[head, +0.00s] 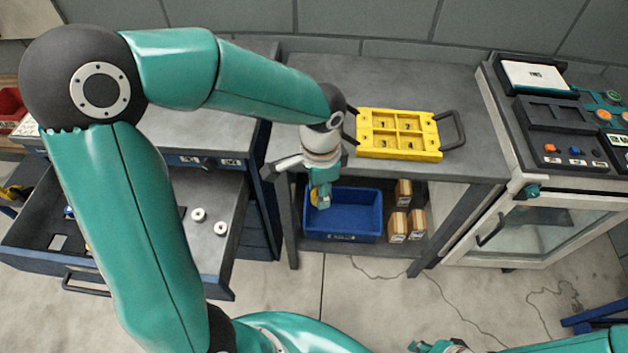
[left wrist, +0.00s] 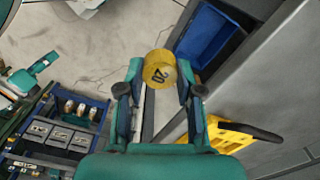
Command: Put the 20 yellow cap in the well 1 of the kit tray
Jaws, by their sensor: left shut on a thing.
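The yellow cap (left wrist: 160,70), marked 20, is held between the fingertips of my left gripper (left wrist: 158,88). In the head view the left gripper (head: 321,199) points down in front of the bench, with a sliver of the yellow cap (head: 314,197) beside it. The yellow kit tray (head: 399,155) lies on the bench top, above and right of that gripper. Part of the kit tray (left wrist: 226,137) shows in the left wrist view, right of the gripper. My right gripper (head: 440,347) is cut off at the bottom edge.
A blue bin (head: 343,216) and several wooden blocks (head: 397,226) are on the shelf below the bench. An open drawer (head: 225,265) at the left holds two white round pieces. A glass-fronted oven (head: 545,225) stands at the right. The bench top behind the tray is clear.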

